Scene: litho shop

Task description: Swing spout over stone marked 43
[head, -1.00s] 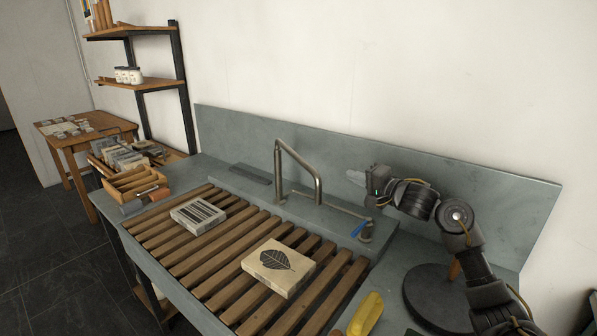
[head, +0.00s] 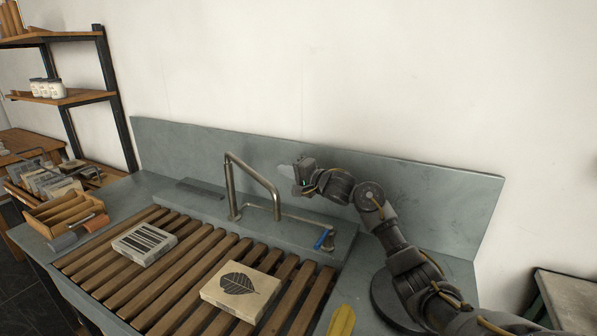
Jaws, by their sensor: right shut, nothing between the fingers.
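The spout (head: 253,172) is a bent metal pipe. It rises from the grey ledge behind the slatted rack, slopes to the right and drops at its outlet end (head: 277,210). A pale stone with a dark leaf (head: 239,291) lies on the slats in front. A stone with dark stripes (head: 144,243) lies further left. I cannot read the number 43 on either stone. My right gripper (head: 285,171) is shut and empty, just behind and above the spout's right-hand bend; I cannot tell whether it touches. My left gripper is out of view.
A blue-handled valve (head: 322,239) stands on the ledge right of the spout. The grey backsplash (head: 400,188) rises close behind. A wooden divided box (head: 65,212) sits at the left end. A yellow object (head: 342,320) lies at the front right.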

